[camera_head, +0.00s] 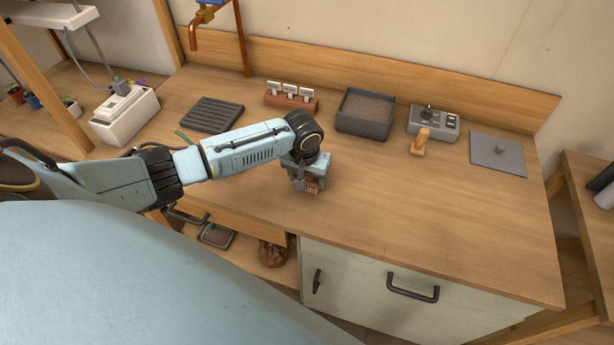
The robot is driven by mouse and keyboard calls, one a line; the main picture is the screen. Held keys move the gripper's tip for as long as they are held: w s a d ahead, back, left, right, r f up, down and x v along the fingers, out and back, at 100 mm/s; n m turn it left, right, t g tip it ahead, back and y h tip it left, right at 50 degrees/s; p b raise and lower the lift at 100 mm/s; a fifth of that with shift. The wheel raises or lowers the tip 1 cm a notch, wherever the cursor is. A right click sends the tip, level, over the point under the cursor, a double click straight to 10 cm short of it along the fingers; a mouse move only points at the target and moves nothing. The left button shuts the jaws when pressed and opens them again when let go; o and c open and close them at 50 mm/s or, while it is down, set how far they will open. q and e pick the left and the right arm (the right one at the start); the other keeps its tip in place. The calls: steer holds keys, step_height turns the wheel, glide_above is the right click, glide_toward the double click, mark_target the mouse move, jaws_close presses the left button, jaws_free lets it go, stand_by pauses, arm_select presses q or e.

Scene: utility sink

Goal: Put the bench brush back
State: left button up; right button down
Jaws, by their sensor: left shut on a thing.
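My left gripper (308,184) points down just above the wooden worktop, near its front edge. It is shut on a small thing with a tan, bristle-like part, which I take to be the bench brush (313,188). The jaws and wrist hide most of the brush, and I cannot tell whether it touches the worktop. My right gripper is not in view.
On the worktop (400,215) stand a ribbed dark tray (212,115), a block with white tags (291,96), a soil-filled grey box (365,113), a control box (433,121), a wooden tool (420,142) and a grey plate (498,154). The front right is clear.

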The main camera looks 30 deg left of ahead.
arm_select(q)
steer(key=shift+f, duration=0.15)
steer(key=o, duration=1)
steer(key=shift+c, duration=0.2)
step_height(320, 180, up, 12)
steer(key=s+p, duration=0.1)
steer(key=shift+s+d, duration=0.2)
steer(key=shift+s, duration=0.15)
